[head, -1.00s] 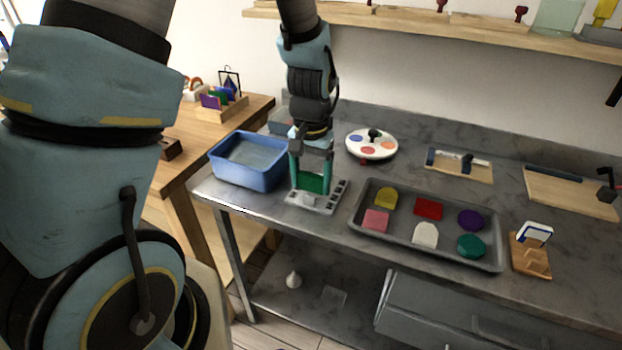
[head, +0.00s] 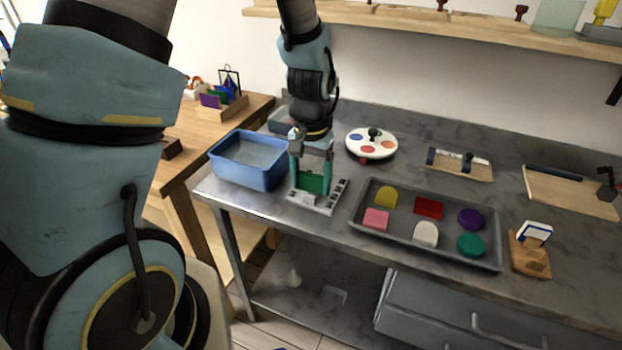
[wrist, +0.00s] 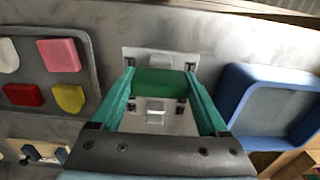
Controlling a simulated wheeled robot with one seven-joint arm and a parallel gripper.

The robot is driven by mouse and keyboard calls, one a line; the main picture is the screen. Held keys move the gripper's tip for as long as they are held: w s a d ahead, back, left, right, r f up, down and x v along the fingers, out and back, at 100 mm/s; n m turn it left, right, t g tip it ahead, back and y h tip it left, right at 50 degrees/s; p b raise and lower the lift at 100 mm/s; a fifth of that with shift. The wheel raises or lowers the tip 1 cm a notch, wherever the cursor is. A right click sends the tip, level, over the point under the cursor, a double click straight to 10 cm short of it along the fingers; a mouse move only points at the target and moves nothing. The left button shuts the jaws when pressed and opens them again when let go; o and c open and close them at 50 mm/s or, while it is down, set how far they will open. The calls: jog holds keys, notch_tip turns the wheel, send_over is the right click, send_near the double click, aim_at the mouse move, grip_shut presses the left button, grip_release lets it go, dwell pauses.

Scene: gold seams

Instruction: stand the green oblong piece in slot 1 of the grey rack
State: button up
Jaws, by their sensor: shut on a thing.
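The green oblong piece (head: 312,183) is between the fingers of my gripper (head: 311,180), which is shut on it. It is held upright over the grey rack (head: 325,206). In the wrist view the piece (wrist: 160,83) spans between the two teal fingers, with the rack (wrist: 146,54) behind and below it. The rack shows raised parts along its edges. Its slot numbers cannot be read, and the fingers and piece cover part of it. I cannot tell whether the piece's lower edge is inside a slot or just above it.
A blue bin (head: 247,160) stands close to the left of the rack. A grey tray (head: 400,238) with several coloured pieces lies to the right. A white round holder (head: 371,144) stands behind. The counter's front edge is close to the rack.

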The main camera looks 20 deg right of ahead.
jog(key=shift+f+b, duration=0.8)
jog(key=shift+f, duration=0.6)
dwell(0.5)
jog(key=o, duration=1.3)
jog(key=shift+o, duration=0.2)
jog(key=shift+r+p, duration=3)
jog(key=shift+r, duration=0.55)
jog(key=a+r+n, duration=0.3)
jog(key=a+r, duration=0.2)
jog(key=a, duration=0.7)
jog(key=w+a+r+n+t, duration=0.1)
jog(key=a+r+n, duration=0.3)
jog(key=a, duration=0.9)
jog(key=shift+w+r+t, duration=0.15)
jog(key=shift+r+t, duration=0.15)
jog(key=shift+r, duration=0.45)
